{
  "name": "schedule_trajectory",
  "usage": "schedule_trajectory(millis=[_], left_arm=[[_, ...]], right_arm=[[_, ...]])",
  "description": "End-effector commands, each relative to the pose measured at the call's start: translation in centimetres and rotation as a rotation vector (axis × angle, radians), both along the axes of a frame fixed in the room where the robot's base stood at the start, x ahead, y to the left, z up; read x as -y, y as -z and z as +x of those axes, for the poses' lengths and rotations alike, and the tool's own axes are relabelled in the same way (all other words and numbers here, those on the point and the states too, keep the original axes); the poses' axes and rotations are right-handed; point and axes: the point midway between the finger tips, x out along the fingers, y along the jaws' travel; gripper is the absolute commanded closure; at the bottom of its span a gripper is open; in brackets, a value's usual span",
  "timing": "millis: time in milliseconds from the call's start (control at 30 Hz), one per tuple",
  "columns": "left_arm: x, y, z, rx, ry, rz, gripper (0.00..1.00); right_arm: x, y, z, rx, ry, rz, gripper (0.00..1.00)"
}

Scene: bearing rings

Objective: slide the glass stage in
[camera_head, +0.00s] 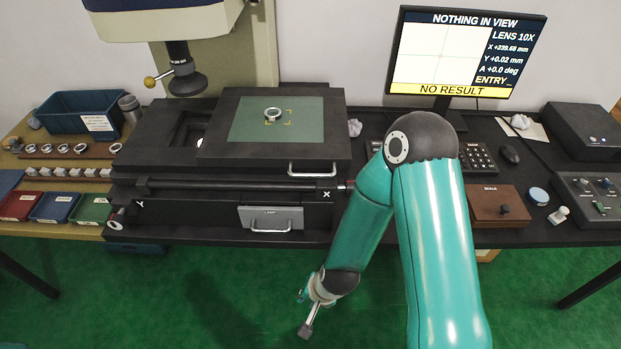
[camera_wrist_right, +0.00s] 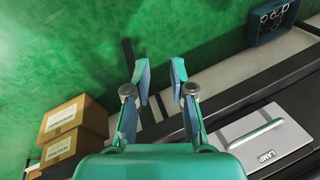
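The glass stage (camera_head: 252,131) is a green-tinted pane in a thick black frame, sitting out to the right of the microscope's lens (camera_head: 187,82). A metal bearing ring (camera_head: 273,114) lies on the glass inside yellow corner marks. A pale bar handle (camera_head: 313,170) is on the frame's front side, near its right end. My right gripper (camera_head: 307,325) hangs low in front of the bench, below and apart from the handle. In the right wrist view its two fingers (camera_wrist_right: 160,74) are apart with nothing between them. My left gripper is not in view.
A grey lamp drawer (camera_head: 266,219) with a handle is below the stage; it also shows in the right wrist view (camera_wrist_right: 270,138). The monitor (camera_head: 466,55) reads "NOTHING IN VIEW". A brown scale box (camera_head: 497,204) stands right of my arm. Cardboard boxes (camera_wrist_right: 66,118) sit low by the green floor.

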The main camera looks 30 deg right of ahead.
Motion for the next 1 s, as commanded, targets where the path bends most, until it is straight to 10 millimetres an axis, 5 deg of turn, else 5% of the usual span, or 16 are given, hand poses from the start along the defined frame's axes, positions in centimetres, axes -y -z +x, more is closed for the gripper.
schedule_trajectory(millis=[33,200,400,733,1000], left_arm=[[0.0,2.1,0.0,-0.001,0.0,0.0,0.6],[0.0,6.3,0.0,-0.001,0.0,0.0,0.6],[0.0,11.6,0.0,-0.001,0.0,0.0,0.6],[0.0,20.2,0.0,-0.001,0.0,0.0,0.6],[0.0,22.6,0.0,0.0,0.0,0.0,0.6]], right_arm=[[1.2,-0.3,1.9,0.061,0.087,-0.01,0.77],[4.5,-4.9,6.3,0.264,0.371,0.004,0.77],[7.4,-11.3,8.4,0.526,0.63,0.104,0.77],[10.0,-20.1,5.2,0.927,0.795,0.344,0.77],[10.0,-22.1,3.5,1.041,0.78,0.417,0.77]])
